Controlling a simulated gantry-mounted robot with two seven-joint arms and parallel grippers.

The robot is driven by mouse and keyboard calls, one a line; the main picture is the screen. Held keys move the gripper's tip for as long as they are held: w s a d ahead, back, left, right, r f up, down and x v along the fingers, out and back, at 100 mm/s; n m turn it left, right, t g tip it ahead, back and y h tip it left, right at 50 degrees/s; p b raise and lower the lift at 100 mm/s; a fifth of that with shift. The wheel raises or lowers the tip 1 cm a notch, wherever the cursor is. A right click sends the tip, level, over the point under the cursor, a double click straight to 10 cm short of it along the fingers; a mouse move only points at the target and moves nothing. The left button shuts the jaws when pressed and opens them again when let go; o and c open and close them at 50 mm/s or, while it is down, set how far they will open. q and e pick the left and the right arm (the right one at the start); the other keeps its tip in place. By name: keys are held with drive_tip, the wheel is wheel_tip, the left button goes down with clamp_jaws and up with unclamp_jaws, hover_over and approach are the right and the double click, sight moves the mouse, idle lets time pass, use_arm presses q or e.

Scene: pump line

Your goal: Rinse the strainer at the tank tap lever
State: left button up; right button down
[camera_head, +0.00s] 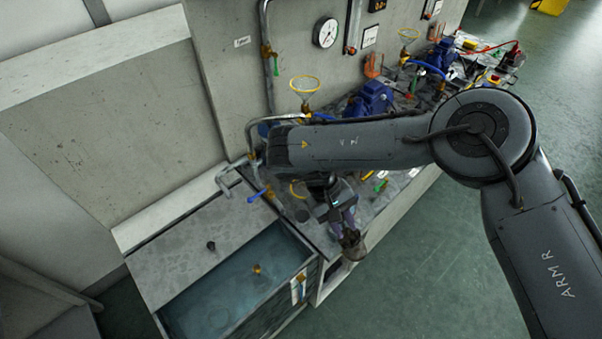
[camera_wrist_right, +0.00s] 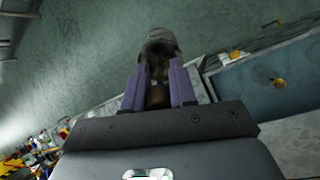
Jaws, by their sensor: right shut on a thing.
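My right gripper (camera_head: 340,222) reaches down beside the bench's front edge, to the right of the water tank (camera_head: 232,332). It is shut on a dark, rounded, basket-like piece, the strainer (camera_head: 353,246). In the right wrist view the strainer (camera_wrist_right: 161,44) sits between and beyond the two purple fingers of my right gripper (camera_wrist_right: 160,84). The tank is open at the front and holds bluish water. A tap with a blue lever (camera_head: 257,196) stands at the back right of the tank, apart from the strainer. My left gripper is not in the head view.
A brass fitting (camera_head: 257,269) shows in the tank water. A bench with blue pumps (camera_head: 371,98), yellow handwheels (camera_head: 305,84) and pipes runs to the right along the wall. A gauge (camera_head: 326,33) hangs on the wall. The green floor (camera_head: 420,270) in front is clear.

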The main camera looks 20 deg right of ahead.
drive_tip(key=shift+s, duration=0.1)
drive_tip(key=s+a+p, duration=0.2)
drive_tip(key=s+a, duration=0.1)
drive_tip(key=s, duration=0.3)
drive_tip(key=shift+s+a+p, duration=0.3)
drive_tip(key=shift+s+a, duration=0.1)
idle(0.3)
idle(0.5)
idle(0.5)
